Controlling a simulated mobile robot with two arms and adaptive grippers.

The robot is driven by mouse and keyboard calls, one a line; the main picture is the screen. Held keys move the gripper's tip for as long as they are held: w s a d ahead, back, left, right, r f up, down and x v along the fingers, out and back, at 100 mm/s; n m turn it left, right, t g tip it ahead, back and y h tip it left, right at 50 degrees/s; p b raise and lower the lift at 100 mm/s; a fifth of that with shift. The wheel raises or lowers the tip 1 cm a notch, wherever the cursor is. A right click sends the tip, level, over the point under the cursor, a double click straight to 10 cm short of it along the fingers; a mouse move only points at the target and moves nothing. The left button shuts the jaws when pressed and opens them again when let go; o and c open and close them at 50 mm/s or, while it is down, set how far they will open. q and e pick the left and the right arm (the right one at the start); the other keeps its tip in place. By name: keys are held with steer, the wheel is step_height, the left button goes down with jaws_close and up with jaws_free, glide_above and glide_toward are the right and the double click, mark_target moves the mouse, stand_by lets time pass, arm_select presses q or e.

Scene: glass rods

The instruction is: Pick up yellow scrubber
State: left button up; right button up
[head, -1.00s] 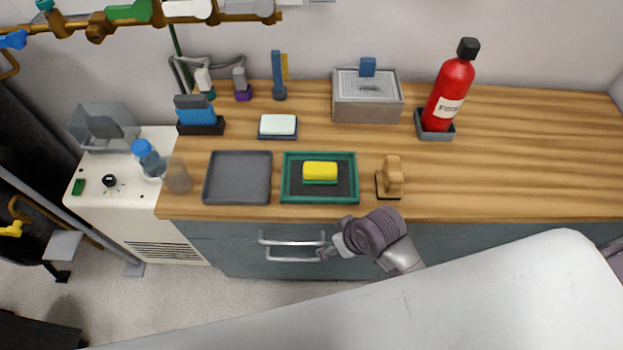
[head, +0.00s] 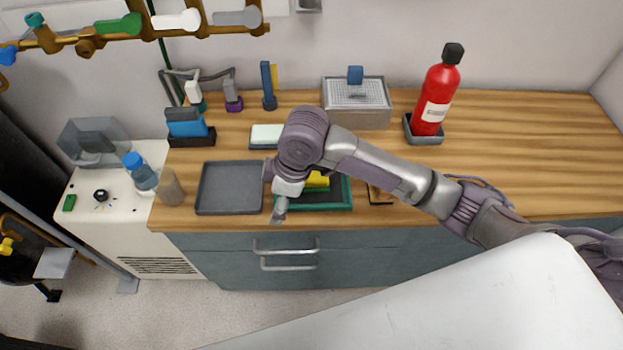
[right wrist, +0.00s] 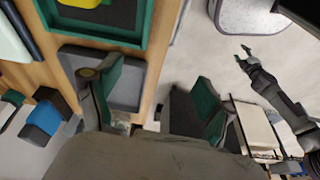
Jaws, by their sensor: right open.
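The yellow scrubber (head: 317,180) lies on the dark mat of the green-rimmed tray (head: 335,207), partly hidden by my right arm. A strip of it shows at the top edge of the right wrist view (right wrist: 80,3). My right gripper (head: 279,207) is over the left edge of the green tray, beside the grey tray. In the right wrist view its green-padded fingers (right wrist: 160,82) are wide apart with nothing between them. My left gripper (right wrist: 245,54) appears in the right wrist view, away from the counter, with its fingers apart.
The grey tray (head: 228,188) is empty. A brown block's base (head: 379,195) stands right of the green tray, mostly hidden by my arm. The counter's right side is clear.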

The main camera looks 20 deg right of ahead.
mark_target(312, 175)
steer(key=w+d+r+g+h, duration=0.1)
steer(key=w+d+r+h, duration=0.2)
steer(key=w+d+r, duration=0.5)
steer(key=shift+n, duration=0.4)
steer(key=f, duration=0.5)
steer(key=d+f, duration=0.1)
steer(key=f, duration=0.2)
steer(key=shift+s+f, duration=0.25)
steer(key=shift+s, duration=0.15)
steer(key=shift+d+f+p, duration=0.2)
steer(key=shift+f+p, duration=0.5)
steer(key=shift+f, duration=1.95)
steer(key=c, duration=1)
steer(key=shift+c, duration=0.2)
steer(key=shift+r, duration=0.1)
